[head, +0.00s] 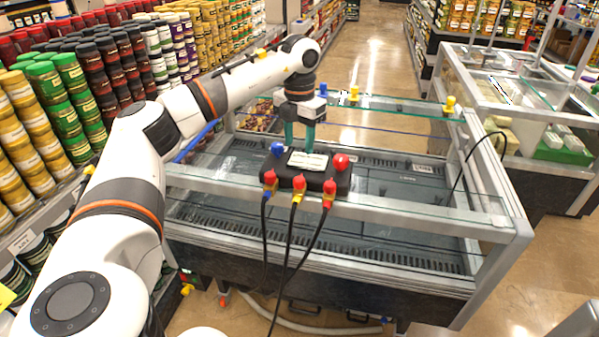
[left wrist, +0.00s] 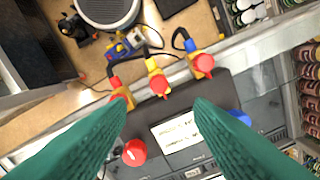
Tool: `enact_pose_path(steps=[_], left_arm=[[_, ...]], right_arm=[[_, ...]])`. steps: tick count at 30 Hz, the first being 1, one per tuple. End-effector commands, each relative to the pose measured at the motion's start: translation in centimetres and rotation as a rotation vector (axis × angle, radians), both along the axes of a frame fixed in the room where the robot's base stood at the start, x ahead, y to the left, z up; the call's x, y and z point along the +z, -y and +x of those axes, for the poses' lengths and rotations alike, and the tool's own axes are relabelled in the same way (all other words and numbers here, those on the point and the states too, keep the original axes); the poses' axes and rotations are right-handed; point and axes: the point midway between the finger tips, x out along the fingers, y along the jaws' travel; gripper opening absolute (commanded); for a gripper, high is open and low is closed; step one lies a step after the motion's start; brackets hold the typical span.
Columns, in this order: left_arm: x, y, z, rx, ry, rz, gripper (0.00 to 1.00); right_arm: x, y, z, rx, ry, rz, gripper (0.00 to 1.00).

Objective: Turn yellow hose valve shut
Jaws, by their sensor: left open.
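The black gauge manifold (head: 313,177) sits on the near rail of the glass-topped freezer, with a white label, a blue knob (head: 277,149) and a red knob (head: 341,161). Three hose valves with red tops line its near side. The yellow hose valve (head: 298,186) is the middle one; it also shows in the left wrist view (left wrist: 157,81). The blue hose valve (head: 270,181) is left of it, the red hose valve (head: 329,190) right. My left gripper (head: 300,149) is open and empty, above and behind the manifold label. Its teal fingers (left wrist: 160,106) point toward the valves.
The open-framed freezer (head: 405,268) lies under the arm. Black hoses hang from the valves. More small blue and yellow fittings (head: 450,103) stand on the far glass edge. Jar shelves (head: 62,90) line the left. The aisle floor behind is clear.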

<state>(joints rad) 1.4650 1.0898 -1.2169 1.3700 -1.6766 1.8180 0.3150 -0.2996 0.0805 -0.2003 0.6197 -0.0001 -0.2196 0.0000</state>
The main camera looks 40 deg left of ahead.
Motion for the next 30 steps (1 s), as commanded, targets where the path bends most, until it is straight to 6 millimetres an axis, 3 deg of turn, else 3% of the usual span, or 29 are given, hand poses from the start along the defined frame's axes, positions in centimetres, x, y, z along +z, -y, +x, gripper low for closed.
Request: enact_pose_path(steps=[9,15,21,28,30], left_arm=[[-6.1,0.0,-0.1,-0.001,-0.005,-0.002,0.47],[-9.1,0.1,0.0,-0.002,-0.002,-0.003,0.47],[-10.4,0.1,0.0,-0.001,0.001,-0.004,0.47],[-10.5,0.1,0.0,-0.002,0.002,-0.004,0.47],[-10.5,0.1,0.0,-0.002,0.002,-0.004,0.39]], right_arm=[[2.4,0.0,0.1,0.000,0.001,0.000,0.36],[3.3,0.0,0.1,0.000,0.001,0.000,0.36],[3.5,0.0,0.1,-0.001,0.001,0.000,0.36],[3.5,0.0,0.1,-0.001,0.000,0.000,0.36],[3.5,0.0,0.1,-0.001,0.000,0.000,0.36]])
